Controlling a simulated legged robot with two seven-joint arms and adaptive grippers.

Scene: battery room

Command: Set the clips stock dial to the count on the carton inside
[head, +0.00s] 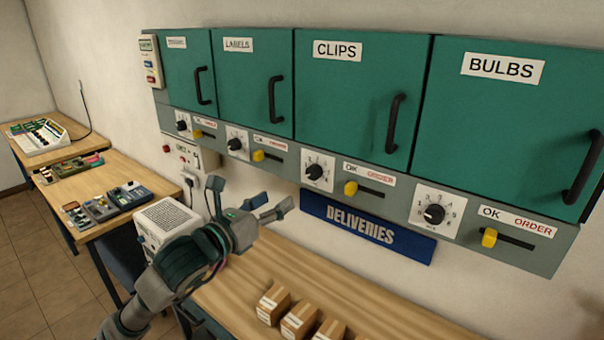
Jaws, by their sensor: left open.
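The clips cabinet (350,110) has a green door with a black handle (396,122) and a white CLIPS label (338,51). Its door is shut, so the inside and any carton in it are hidden. Below it is the clips stock dial (316,172), a black knob on a white plate; its setting is too small to read. To its right is a yellow slider (351,188) at the OK end of its slot. My left gripper (248,197) is open and empty, below and left of the clips dial, apart from it. My right gripper is not in view.
Green BULBS (500,120) and LABELS (250,90) cabinets flank the clips one, with their own dials and sliders. A blue DELIVERIES sign (367,226) hangs below. Small cartons (299,319) stand on the wooden bench (250,285). A white ventilated box (166,219) is behind my left arm.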

